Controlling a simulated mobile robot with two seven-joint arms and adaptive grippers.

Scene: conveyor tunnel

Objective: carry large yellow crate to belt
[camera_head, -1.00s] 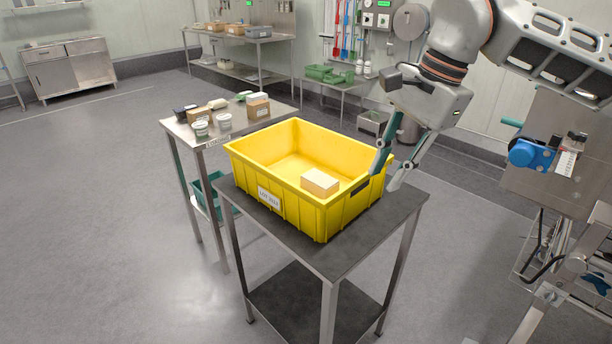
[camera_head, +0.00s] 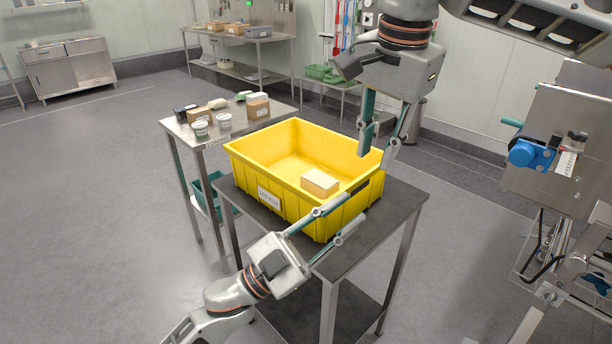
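The large yellow crate (camera_head: 262,171) stands upright on a small dark-topped steel table (camera_head: 345,247). A tan box (camera_head: 320,182) lies inside the crate near its right end. My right gripper (camera_head: 376,158) points down at the crate's far right corner, its fingers apart. My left gripper (camera_head: 355,208) reaches in from below to the crate's near right corner, its fingers apart. One finger overlaps the rim and the other is outside the wall. I cannot tell whether either gripper touches the crate. No belt is clearly visible.
A steel table (camera_head: 240,126) with small boxes and tubs stands close behind the crate on the left. A steel machine with a blue knob (camera_head: 531,153) stands at the right. Open floor (camera_head: 90,210) lies at the left.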

